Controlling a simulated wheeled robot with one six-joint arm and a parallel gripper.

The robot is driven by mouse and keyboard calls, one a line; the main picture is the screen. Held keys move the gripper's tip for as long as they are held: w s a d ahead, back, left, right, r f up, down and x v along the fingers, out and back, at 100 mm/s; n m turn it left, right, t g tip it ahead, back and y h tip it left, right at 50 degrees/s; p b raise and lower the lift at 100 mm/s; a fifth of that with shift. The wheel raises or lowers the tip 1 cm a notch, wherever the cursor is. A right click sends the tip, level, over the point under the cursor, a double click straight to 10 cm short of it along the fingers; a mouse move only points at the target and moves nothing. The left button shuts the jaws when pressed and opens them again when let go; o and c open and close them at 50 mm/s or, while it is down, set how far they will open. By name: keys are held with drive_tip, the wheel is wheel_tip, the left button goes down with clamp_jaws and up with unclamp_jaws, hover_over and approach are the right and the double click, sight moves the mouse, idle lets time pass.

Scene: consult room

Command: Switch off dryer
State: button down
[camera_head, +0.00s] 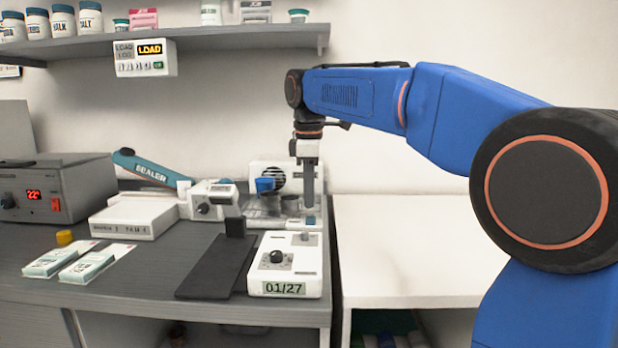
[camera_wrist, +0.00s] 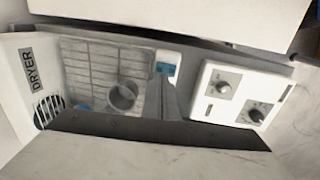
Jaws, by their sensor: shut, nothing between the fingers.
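The dryer is a white unit with a round fan grille (camera_head: 274,178) at its back and a wire rack in front. In the wrist view its DRYER label (camera_wrist: 28,69) is at the left, beside the rack (camera_wrist: 90,65). A small blue switch (camera_wrist: 165,69) is on the white strip at the rack's edge; its on or off position is too small to tell. It also shows in the head view (camera_head: 311,220). My gripper (camera_head: 309,206) is shut and empty, pointing down close above the switch. In the wrist view the fingers (camera_wrist: 161,80) end near the switch; I cannot tell whether they touch.
A cup (camera_wrist: 122,96) stands on the rack. A white box marked 01/27 (camera_head: 286,287) with knobs is just in front. A black plate (camera_head: 215,266), a sealer (camera_head: 135,217) and a grey unit (camera_head: 85,190) are to the left. The white counter (camera_head: 400,240) at right is clear.

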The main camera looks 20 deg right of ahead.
sight(309, 217)
drive_tip(key=shift+w+f, duration=0.15)
drive_tip(key=shift+f, duration=1.35)
